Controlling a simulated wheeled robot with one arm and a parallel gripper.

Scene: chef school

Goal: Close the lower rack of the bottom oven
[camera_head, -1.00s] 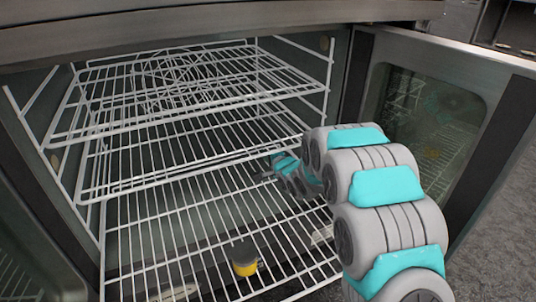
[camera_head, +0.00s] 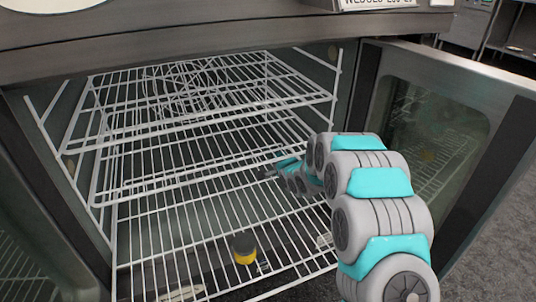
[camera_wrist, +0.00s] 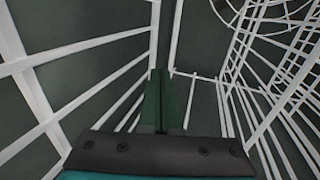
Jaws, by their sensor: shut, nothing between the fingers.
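The bottom oven (camera_head: 190,28) stands open. Its lower rack (camera_head: 160,236), a white wire shelf, is pulled out toward me, its front part beyond the oven cavity. My gripper (camera_head: 268,171) reaches in from the right at the front of the middle rack, above the lower rack. I cannot tell whether it touches a wire. In the wrist view, the dark fingers (camera_wrist: 165,85) are together and empty, with white rack wires around them. My arm hides the right part of the lower rack.
The oven door (camera_head: 440,125) is swung open to the right, close beside my arm. The middle rack (camera_head: 150,189) and upper rack (camera_head: 110,138) are above the lower one. A small yellow and dark object (camera_head: 244,249) shows at the lower rack, whether on or under it is unclear.

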